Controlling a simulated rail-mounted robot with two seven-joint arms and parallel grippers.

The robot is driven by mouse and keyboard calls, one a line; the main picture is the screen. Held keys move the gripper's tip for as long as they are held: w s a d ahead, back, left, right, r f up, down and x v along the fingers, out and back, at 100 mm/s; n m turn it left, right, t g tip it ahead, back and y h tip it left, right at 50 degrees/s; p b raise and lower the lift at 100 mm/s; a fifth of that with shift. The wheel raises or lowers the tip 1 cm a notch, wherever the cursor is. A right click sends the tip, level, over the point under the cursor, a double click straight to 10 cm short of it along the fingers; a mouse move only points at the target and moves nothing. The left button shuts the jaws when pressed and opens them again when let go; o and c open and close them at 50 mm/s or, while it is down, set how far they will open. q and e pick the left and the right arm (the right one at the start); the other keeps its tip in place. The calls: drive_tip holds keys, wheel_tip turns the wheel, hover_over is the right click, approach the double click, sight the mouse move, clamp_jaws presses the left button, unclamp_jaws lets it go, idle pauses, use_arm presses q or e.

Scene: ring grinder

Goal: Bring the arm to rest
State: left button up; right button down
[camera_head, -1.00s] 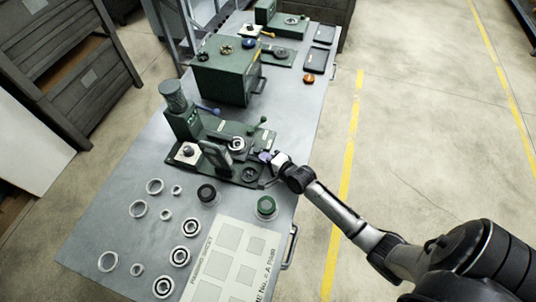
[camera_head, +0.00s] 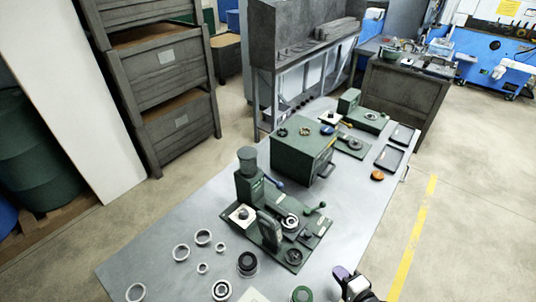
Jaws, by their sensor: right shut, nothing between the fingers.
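My right gripper (camera_head: 346,276) shows at the bottom edge of the head view, beside the table's right edge. It is shut and empty, apart from the things on the table. Most of my right arm is below the picture. The green ring grinder (camera_head: 266,219) stands on the grey table (camera_head: 192,210) to the left of the gripper, with a ring at its middle. My left gripper is not in view.
Loose rings (camera_head: 181,252) lie on the table's near left. A black-topped jar (camera_head: 247,263) and a green-topped jar (camera_head: 301,294) stand near the front. A green box (camera_head: 302,152) stands farther back. The floor (camera_head: 465,225) right of the table is clear.

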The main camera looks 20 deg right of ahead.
drive_tip(key=shift+s+a+n, duration=0.1)
drive_tip(key=shift+a+n, duration=0.2)
drive_tip(key=s+a+n+g, duration=0.1)
drive_tip(key=s+a+n, duration=0.1)
drive_tip(key=n, duration=0.1)
drive_tip(key=s+a+n+g+y, duration=0.1)
drive_tip(key=s+a+n+g, duration=0.1)
drive_tip(key=a+n, duration=0.1)
drive_tip(key=s+a+f+n+g, duration=0.1)
drive_tip(key=s+a+n+g, duration=0.1)
drive_tip(key=a+n, duration=0.1)
drive_tip(key=shift+s+a, duration=0.25)
drive_tip(key=shift+s, duration=0.15)
drive_tip(key=s+a+r+n+g+h, duration=0.1)
drive_tip(key=s+a+r+n+g, duration=0.15)
drive_tip(key=s+n, duration=0.3)
drive_tip(key=s+a+r+n+g, duration=0.1)
drive_tip(key=s+n+g, duration=0.25)
drive_tip(key=s, duration=0.25)
wheel_tip(320, 180, up, 21)
drive_tip(key=p, duration=2.1)
drive_tip(key=shift+f+n+h, duration=0.15)
drive_tip(key=shift+n+h, duration=0.15)
drive_tip(key=shift+n, duration=0.1)
